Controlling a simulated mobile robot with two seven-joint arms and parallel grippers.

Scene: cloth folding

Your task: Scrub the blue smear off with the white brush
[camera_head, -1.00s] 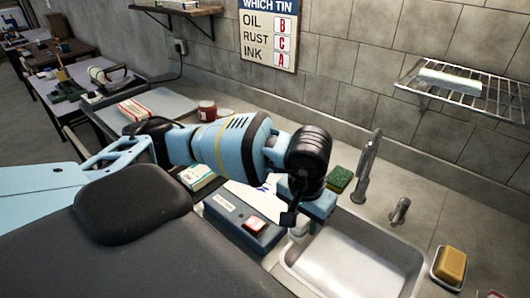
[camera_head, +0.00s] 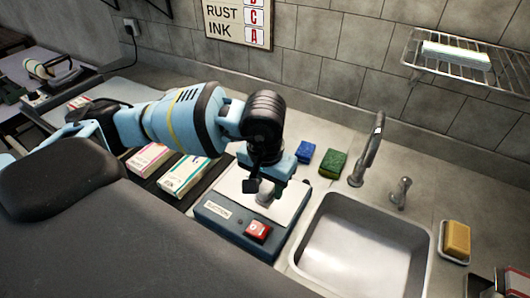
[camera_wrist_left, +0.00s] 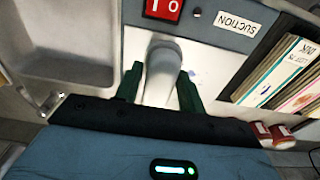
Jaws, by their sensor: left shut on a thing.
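My left gripper (camera_head: 264,191) points down over the white plate (camera_head: 291,198) on top of the suction unit (camera_head: 230,222). It is shut on a pale, rounded piece, which looks like the handle of the white brush (camera_head: 266,195). In the left wrist view the brush (camera_wrist_left: 161,72) stands between the two dark green fingers, over the white plate. Its bristles are hidden, so I cannot tell whether they touch the plate. Faint blue marks of the smear (camera_wrist_left: 195,72) show beside the brush in the wrist view. My right gripper is not in view.
A metal sink (camera_head: 362,247) with a tap (camera_head: 369,150) lies right of the unit. A blue sponge (camera_head: 305,151) and a green sponge (camera_head: 333,163) lie behind it. Boxed packets (camera_head: 184,175) stand left. A yellow soap bar (camera_head: 457,238) sits at far right.

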